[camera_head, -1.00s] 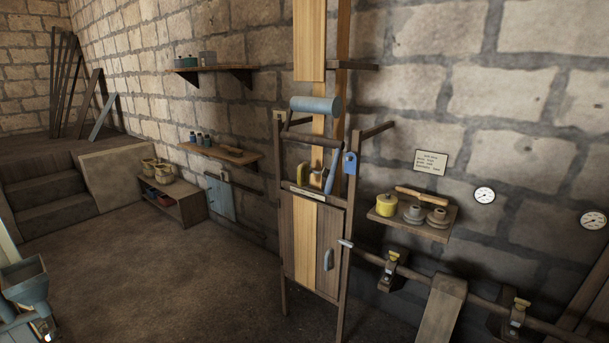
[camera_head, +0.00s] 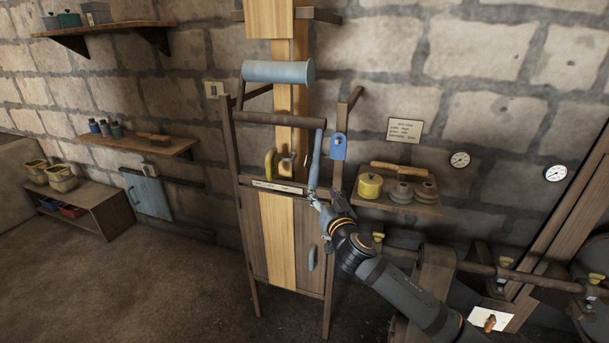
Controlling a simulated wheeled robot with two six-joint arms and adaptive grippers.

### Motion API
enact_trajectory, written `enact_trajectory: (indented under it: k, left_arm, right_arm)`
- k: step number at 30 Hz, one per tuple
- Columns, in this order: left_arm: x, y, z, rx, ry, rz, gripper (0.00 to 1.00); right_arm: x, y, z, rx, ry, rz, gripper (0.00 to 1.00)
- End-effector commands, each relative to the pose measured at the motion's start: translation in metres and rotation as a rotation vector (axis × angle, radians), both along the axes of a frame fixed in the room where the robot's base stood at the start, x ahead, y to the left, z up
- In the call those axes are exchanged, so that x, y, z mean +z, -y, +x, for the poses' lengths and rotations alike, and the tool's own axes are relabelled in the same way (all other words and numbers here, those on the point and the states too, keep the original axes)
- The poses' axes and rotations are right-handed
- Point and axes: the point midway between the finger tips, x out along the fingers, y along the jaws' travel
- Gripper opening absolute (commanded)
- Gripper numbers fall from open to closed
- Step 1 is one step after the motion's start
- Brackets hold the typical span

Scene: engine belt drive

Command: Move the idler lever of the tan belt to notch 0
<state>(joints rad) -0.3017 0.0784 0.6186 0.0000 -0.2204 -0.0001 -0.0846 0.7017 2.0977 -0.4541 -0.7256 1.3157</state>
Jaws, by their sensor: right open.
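The tan belt (camera_head: 284,230) runs upright through a dark wooden frame (camera_head: 241,200). A blue-grey roller (camera_head: 278,72) lies across it near the top. A slim blue lever (camera_head: 317,152), which looks like the idler lever, stands slightly tilted at the frame's right side. My right gripper (camera_head: 315,196) is open at the lever's lower end; I cannot tell whether it touches it. Its fingers are small and partly blend with the lever. Notch marks cannot be made out. My left gripper is out of view.
A blue plate (camera_head: 338,147) hangs on the frame's right post. A shelf (camera_head: 400,203) to the right holds a yellow pot (camera_head: 370,186) and grey pulleys. A small label (camera_head: 279,187) crosses the frame. The floor at the left (camera_head: 130,280) is clear.

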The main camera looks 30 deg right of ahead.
Motion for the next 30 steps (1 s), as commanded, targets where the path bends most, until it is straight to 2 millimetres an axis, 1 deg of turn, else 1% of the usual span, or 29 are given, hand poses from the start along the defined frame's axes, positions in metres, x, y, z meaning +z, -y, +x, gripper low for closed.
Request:
enact_trajectory:
  k: [1, 3, 7, 10, 12, 15, 19, 26, 27, 30]
  left_arm:
    - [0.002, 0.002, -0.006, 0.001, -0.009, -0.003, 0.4]
    - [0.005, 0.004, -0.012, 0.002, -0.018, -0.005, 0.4]
    - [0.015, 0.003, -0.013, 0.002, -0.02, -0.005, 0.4]
    - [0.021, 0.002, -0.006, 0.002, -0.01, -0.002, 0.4]
    - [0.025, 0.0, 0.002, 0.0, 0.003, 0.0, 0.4]
    - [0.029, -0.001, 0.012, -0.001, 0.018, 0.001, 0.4]
    - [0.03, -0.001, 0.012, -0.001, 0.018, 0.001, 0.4]
    - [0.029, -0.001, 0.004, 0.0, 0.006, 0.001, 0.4]
    - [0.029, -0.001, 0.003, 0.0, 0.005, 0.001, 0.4]
    - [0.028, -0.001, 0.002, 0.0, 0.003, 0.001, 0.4]
  right_arm:
    - [0.002, 0.002, 0.006, -0.002, 0.002, 0.004, 0.52]
    - [0.003, 0.006, 0.018, -0.002, 0.003, 0.006, 0.52]
    - [0.004, 0.015, 0.046, -0.002, 0.001, 0.008, 0.52]
    - [0.004, 0.021, 0.066, -0.001, 0.0, 0.004, 0.52]
    - [0.003, 0.025, 0.077, 0.0, 0.0, 0.002, 0.52]
    - [0.002, 0.029, 0.088, 0.0, -0.001, 0.003, 0.52]
    - [0.001, 0.03, 0.095, 0.001, -0.002, 0.001, 0.52]
    - [-0.001, 0.031, 0.096, 0.002, -0.002, 0.0, 0.52]
    - [-0.001, 0.031, 0.096, 0.002, -0.002, 0.0, 0.5]
    - [-0.001, 0.031, 0.095, 0.002, -0.002, 0.0, 0.36]
